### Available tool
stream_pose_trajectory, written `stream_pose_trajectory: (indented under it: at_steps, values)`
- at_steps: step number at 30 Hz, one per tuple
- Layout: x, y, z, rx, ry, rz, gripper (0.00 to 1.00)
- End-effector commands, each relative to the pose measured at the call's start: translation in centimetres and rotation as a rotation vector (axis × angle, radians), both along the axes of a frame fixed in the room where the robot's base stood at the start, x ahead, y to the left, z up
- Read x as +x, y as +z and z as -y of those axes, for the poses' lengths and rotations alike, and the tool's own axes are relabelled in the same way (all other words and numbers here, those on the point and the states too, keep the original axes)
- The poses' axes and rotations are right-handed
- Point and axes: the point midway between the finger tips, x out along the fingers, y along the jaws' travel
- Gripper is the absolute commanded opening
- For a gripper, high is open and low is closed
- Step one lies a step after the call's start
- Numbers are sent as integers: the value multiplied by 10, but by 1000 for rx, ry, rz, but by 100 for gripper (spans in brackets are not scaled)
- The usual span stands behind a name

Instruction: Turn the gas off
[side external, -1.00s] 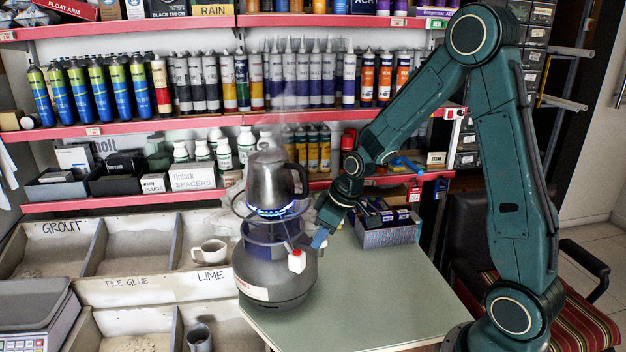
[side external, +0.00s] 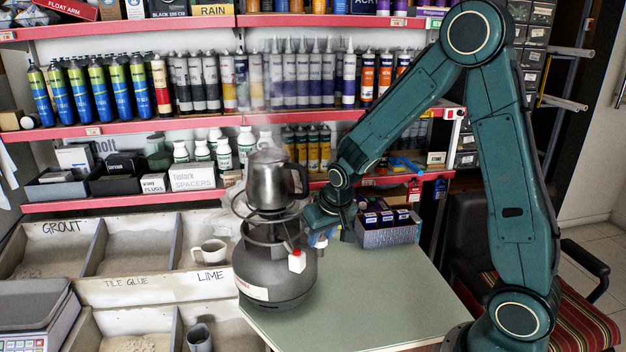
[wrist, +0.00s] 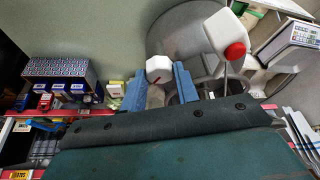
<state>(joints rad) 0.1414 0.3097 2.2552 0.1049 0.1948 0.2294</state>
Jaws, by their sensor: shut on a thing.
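A grey gas cylinder (side external: 272,280) stands on the table's left corner, with a burner ring and a steel kettle (side external: 272,182) on top. No blue flame shows under the kettle; steam still rises. My gripper (side external: 320,238) is at the cylinder's upper right side. The knob's stem is partly hidden.
A patterned box of small cartons (side external: 388,236) stands behind my gripper, to the right. Bins (side external: 140,290) with a white mug (side external: 209,252) lie left of the cylinder. Shelves of bottles and tubes are behind. The green table top (side external: 370,300) is clear in front.

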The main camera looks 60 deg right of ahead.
Motion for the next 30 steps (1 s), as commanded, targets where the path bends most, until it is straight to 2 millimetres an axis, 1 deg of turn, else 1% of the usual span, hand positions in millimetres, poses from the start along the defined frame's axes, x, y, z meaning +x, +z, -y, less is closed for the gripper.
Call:
stream_pose_trajectory:
  at_steps: [6, 12, 26, 27, 30]
  values:
    - [0, 0, -1, 0, -137, -1, 8]
    - [1, 0, -1, 1, -207, -1, 8]
    - [1, 0, -1, 2, -227, -1, 8]
    - [1, 0, -1, 2, -227, -1, 34]
    - [1, 0, -1, 2, -227, -1, 52]
